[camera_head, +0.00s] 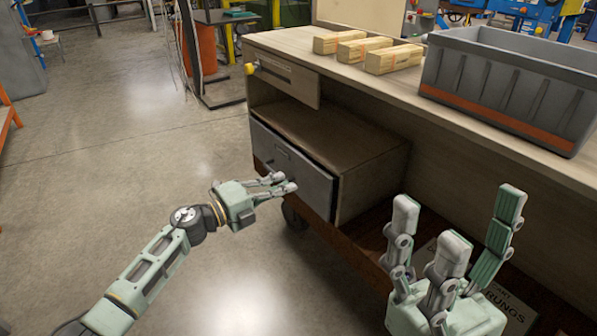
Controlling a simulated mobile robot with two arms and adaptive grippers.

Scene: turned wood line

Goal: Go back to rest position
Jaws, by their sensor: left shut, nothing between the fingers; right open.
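My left gripper (284,186) reaches in from the left, low over the floor, in front of the workbench's lower drawer (283,160). Its fingers are together with nothing between them. The fingertips overlap the drawer's lower front in the picture; I cannot tell whether they touch it. My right gripper (458,212) is at the lower right, fingers pointing up and spread wide, empty. It is in front of the workbench (470,122), below its top.
Several light wood bundles (393,58) lie on the bench top beside a grey crate (500,85) with an orange stripe. A sign (512,297) is partly hidden behind my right gripper. Floor (120,150) at left is clear.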

